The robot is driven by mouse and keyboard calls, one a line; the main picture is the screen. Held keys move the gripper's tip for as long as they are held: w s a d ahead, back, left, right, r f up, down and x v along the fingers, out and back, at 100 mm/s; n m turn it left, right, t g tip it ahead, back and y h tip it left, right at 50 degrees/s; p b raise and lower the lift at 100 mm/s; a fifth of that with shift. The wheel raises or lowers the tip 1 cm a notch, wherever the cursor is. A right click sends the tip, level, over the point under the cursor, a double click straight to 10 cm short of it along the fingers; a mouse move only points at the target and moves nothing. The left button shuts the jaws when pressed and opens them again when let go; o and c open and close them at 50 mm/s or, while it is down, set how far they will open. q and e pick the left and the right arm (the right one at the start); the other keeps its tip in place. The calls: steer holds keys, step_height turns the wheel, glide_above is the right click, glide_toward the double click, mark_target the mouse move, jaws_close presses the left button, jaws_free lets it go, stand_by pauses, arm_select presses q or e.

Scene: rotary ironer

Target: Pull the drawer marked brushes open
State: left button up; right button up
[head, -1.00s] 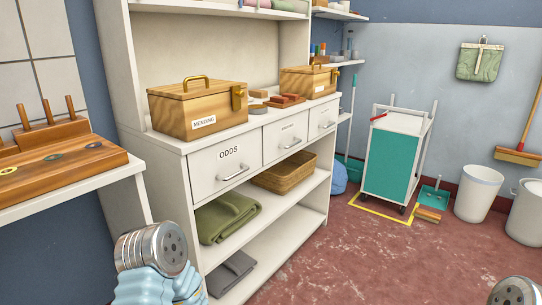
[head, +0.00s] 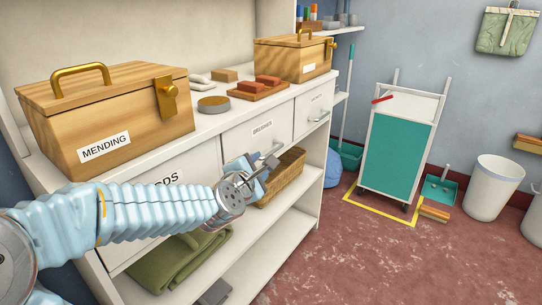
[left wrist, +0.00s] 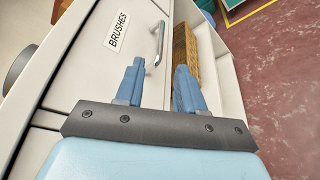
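The drawer marked BRUSHES (head: 237,143) is the middle drawer of the white cabinet, and it is closed. Its label also shows in the left wrist view, on the drawer front (left wrist: 98,62). Its metal bar handle (left wrist: 160,38) lies just beyond my left fingertips, closer in line with the left-hand finger. My left gripper (head: 264,168) is in front of the drawer's lower part, near the handle. In the left wrist view the blue fingers of my left gripper (left wrist: 159,68) are apart, with nothing held between them. My right gripper is not in view.
The ODDS drawer (head: 190,180) is left, partly behind my arm. Another drawer (head: 314,108) is right. A wicker basket (head: 288,174) sits on the shelf below. A MENDING box (head: 120,115) stands on top. A teal cart (head: 396,150) is beyond; open red floor lies right.

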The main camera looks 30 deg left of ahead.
arm_select(q)
steer(key=x, duration=1.1)
jaws_close()
